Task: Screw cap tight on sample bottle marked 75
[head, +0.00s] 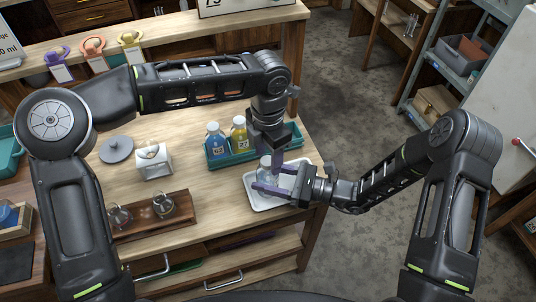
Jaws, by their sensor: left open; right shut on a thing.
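A clear sample bottle (264,173) stands upright at the white tray (300,172), at the right end of the bench. My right gripper (268,186) comes in from the right, with its purple fingers shut around the bottle's lower part. My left gripper (271,155) points down right above the bottle top, with its fingers open. The cap cannot be made out, since the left gripper covers the area around the bottle's neck. No marking is readable on the bottle. A sign (232,5) at the back edge shows a partly cut-off number that looks like 75.
A teal tray (216,163) holds a blue bottle (215,141) and a yellow bottle (239,134) just behind. A wooden tray (182,222) with glass vessels, a white box (154,163) and a grey disc (116,149) lie left. The bench's right edge is close to the white tray.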

